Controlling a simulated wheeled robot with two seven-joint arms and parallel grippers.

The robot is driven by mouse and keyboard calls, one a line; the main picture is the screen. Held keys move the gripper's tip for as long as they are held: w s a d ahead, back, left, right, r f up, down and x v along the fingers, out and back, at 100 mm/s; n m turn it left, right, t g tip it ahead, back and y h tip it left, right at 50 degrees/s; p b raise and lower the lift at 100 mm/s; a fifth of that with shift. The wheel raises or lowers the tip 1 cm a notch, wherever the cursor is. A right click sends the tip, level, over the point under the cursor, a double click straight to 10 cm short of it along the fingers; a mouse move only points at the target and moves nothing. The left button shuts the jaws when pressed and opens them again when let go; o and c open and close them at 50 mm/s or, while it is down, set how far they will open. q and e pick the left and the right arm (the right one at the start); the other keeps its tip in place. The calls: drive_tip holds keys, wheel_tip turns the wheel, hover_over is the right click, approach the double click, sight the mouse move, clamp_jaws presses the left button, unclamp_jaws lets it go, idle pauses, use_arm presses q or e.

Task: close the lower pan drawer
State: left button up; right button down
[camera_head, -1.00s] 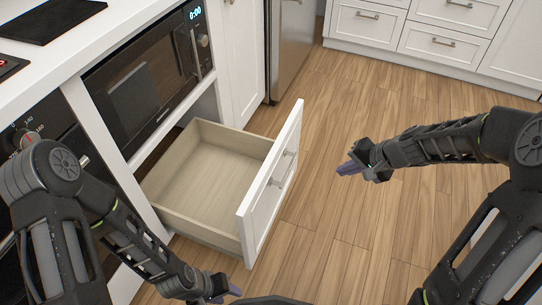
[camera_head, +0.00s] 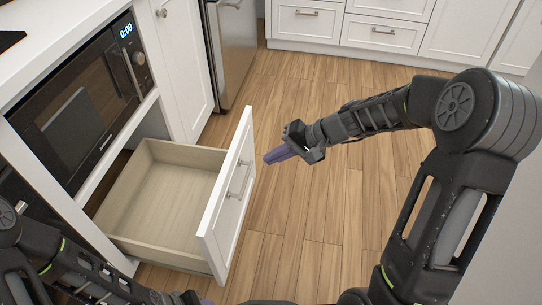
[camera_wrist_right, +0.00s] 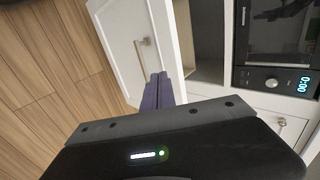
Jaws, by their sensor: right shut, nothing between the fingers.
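The lower pan drawer (camera_head: 228,200) stands pulled out below the microwave. Its white front has a metal bar handle (camera_head: 239,180), and its pale wooden inside is empty. My right gripper (camera_head: 267,158) is shut and empty, with purple fingers pointing at the outer face of the drawer front. A small gap shows between the fingertips and the front in the head view. In the right wrist view, the shut fingers (camera_wrist_right: 158,80) overlap the white drawer front (camera_wrist_right: 125,30) near its handle; contact cannot be told. My left gripper (camera_head: 195,299) is at the bottom edge, mostly cut off.
A built-in microwave (camera_head: 80,100) sits above the drawer opening. A white cabinet door (camera_head: 185,60) and a steel appliance (camera_head: 232,50) stand beyond. Wooden floor (camera_head: 300,230) is clear right of the drawer. White drawers (camera_head: 380,30) line the far wall.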

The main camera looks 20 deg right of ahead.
drive_tip(key=x, duration=0.3)
drive_tip(key=a+r+b+x, duration=0.1)
drive_tip(key=x, duration=0.3)
drive_tip(key=w+b+x, duration=0.1)
drive_tip(key=x, duration=0.2)
drive_tip(key=shift+a+r, duration=0.2)
drive_tip(key=shift+a, duration=0.1)
use_arm(q)
drive_tip(key=f, duration=0.2)
drive_tip(key=shift+w+a+f, duration=0.3)
drive_tip(key=shift+w+a, duration=0.05)
use_arm(e)
drive_tip(key=shift+w+a, duration=0.15)
drive_tip(key=shift+a, duration=0.05)
